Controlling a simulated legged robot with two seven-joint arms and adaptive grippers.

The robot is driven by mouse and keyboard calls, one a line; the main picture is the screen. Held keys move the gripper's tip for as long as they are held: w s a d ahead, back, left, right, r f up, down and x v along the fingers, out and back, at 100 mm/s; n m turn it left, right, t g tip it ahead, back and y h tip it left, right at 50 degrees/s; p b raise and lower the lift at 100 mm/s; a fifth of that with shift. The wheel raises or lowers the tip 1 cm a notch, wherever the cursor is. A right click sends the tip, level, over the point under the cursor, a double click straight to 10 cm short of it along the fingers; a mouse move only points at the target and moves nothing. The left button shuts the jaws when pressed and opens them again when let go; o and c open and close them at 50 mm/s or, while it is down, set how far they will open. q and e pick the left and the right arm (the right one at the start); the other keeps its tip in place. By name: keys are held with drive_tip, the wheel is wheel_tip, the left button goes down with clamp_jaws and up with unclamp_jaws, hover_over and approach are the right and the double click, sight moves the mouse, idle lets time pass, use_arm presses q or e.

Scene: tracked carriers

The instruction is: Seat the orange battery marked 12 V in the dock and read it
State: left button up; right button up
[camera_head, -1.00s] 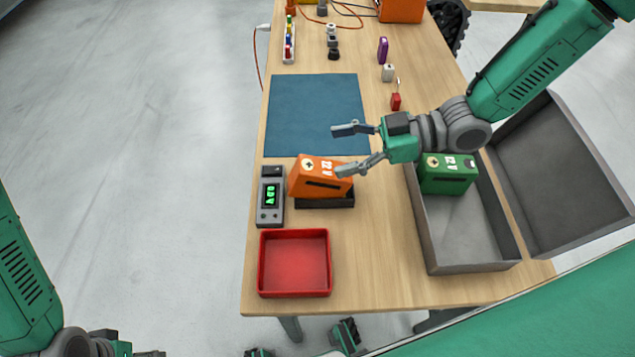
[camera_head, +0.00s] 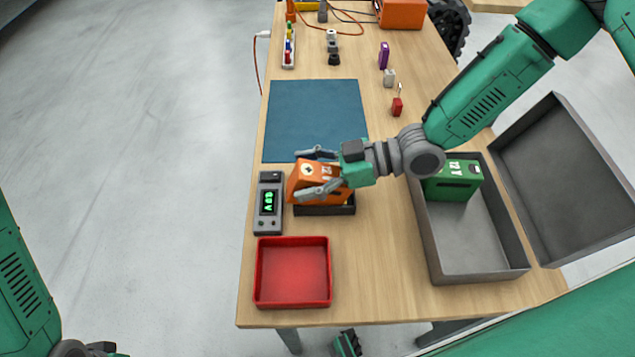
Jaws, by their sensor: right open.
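The orange battery (camera_head: 303,184), marked 12 V, sits tilted on the black dock (camera_head: 326,210), its left end to the left of the dock. The grey meter (camera_head: 269,222) stands just left of the dock, with a lit green display that seems to read 0.0 V. Of my left arm only the forearm and wrist show at the bottom left; its fingers are out of frame.
A red tray (camera_head: 293,302) lies in front of the dock, a blue mat (camera_head: 315,115) behind it. A grey case (camera_head: 470,275) on the right holds a green 12 V battery (camera_head: 452,183); its lid (camera_head: 570,175) is open. Small items and cables lie at the far end.

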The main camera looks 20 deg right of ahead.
drive_tip(key=shift+d, duration=0.2)
drive_tip(key=c, duration=0.3)
drive_tip(key=shift+d, duration=0.1)
clamp_jaws()
drive_tip(key=shift+a+r, duration=0.2)
drive_tip(key=shift+r, duration=0.15)
wheel_tip(320, 180, up, 9)
drive_tip(key=shift+f+p, duration=0.1)
drive_tip(key=shift+p, duration=0.25)
drive_tip(key=shift+r+p, duration=0.2)
drive_tip(key=shift+p, duration=0.15)
drive_tip(key=h+p, duration=0.1)
drive_tip(key=p, duration=0.2)
drive_tip(key=f+g+h+p, duration=0.1)
drive_tip(key=h+p, duration=0.1)
drive_tip(key=shift+w+f+p, duration=0.1)
drive_tip(key=shift+f+p, duration=0.15)
drive_tip(key=shift+p, duration=0.15)
drive_tip(key=shift+d+f+h+p, duration=0.1)
drive_tip(key=shift+f+h+p, duration=0.2)
drive_tip(key=shift+f, duration=0.15)
